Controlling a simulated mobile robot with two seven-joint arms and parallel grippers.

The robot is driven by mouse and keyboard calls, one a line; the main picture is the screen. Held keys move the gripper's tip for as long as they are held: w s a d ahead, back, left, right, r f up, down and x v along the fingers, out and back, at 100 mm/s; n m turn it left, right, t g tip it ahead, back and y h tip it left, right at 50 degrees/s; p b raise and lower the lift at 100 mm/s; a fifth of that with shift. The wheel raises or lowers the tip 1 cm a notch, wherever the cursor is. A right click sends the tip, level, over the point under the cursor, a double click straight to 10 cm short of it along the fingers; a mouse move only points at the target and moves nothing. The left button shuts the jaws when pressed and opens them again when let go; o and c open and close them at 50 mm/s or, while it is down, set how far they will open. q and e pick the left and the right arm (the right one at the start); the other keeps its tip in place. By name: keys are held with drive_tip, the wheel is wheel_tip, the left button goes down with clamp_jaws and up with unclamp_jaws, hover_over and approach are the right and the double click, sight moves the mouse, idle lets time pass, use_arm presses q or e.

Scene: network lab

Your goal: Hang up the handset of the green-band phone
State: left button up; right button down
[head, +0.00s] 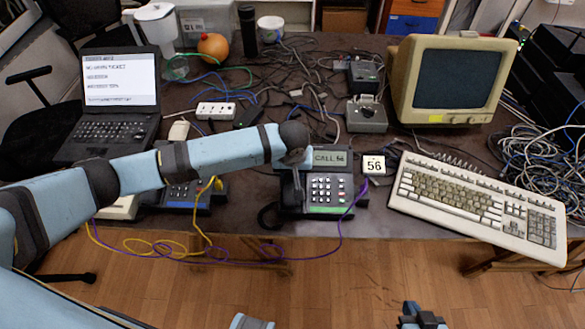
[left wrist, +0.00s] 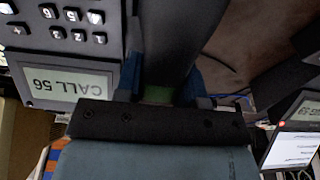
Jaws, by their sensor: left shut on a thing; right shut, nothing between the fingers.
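The green-band phone (head: 325,192) stands near the table's front edge, with a green strip below its keypad and "CALL 56" on its screen. Its dark handset (head: 291,190) is at the phone's left side, partly hidden by my left arm. My left gripper (head: 295,160) is shut on the handset. In the left wrist view the handset (left wrist: 178,35) runs between the two fingers (left wrist: 162,80), with a bit of green beside them. I cannot tell whether the handset touches its cradle. My right gripper (head: 422,318) is shut and empty at the bottom edge, away from the table.
A blue-band phone (head: 183,195) is partly behind my left arm. A "56" card (head: 374,165), a cream keyboard (head: 480,203) and a monitor (head: 452,80) are to the right. A laptop (head: 115,95) is at left. Purple and yellow cables (head: 300,258) hang over the front edge.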

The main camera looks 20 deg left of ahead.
use_arm(q)
drive_tip(key=shift+x, duration=0.75)
idle(0.4)
drive_tip(key=o, duration=1.1)
drive_tip(key=p+v, duration=0.1)
drive_tip(key=v, duration=1.2)
drive_tip(key=shift+s+a+r, duration=0.1)
drive_tip(key=shift+s+r, duration=0.1)
drive_tip(key=shift+r, duration=0.15)
